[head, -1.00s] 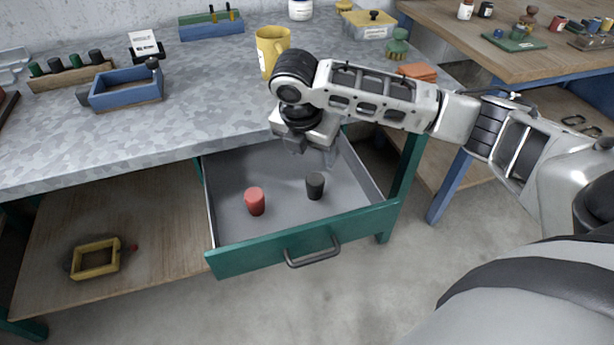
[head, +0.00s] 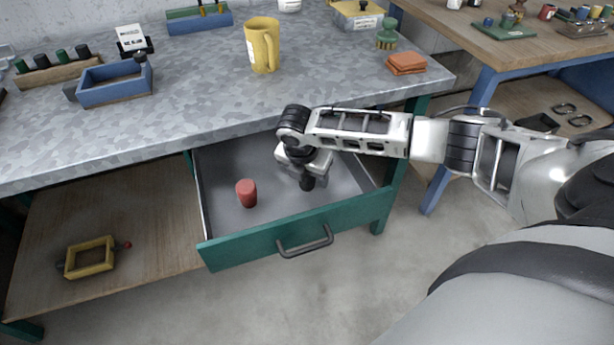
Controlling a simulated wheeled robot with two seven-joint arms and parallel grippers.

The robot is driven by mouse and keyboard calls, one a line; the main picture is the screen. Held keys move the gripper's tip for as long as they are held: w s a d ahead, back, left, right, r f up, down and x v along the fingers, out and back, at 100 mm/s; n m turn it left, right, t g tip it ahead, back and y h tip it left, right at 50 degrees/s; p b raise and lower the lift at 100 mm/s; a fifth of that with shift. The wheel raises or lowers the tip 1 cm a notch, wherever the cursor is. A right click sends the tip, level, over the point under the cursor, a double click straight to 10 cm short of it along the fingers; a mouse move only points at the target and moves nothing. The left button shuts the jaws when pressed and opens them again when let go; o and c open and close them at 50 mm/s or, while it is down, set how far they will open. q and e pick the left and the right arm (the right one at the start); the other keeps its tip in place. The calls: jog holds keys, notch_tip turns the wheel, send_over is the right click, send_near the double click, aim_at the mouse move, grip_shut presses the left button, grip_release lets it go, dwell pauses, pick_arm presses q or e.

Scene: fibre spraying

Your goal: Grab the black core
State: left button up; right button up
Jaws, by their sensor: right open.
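The black core (head: 307,184) stands in the open grey-lined drawer (head: 222,215), right of the red core (head: 246,193). Its upper part is hidden behind my right gripper (head: 306,176). My right gripper points down into the drawer, right at the black core, with its fingers at the core's top. It is open; whether the fingers touch the core cannot be made out. My left gripper is not in view.
The green drawer front (head: 230,248) with its dark handle (head: 305,243) stands below and in front of the gripper. The grey worktop (head: 190,110) overhangs the back of the drawer. A yellow mug (head: 260,45) stands on the worktop.

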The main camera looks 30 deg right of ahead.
jog(key=c, duration=1.1)
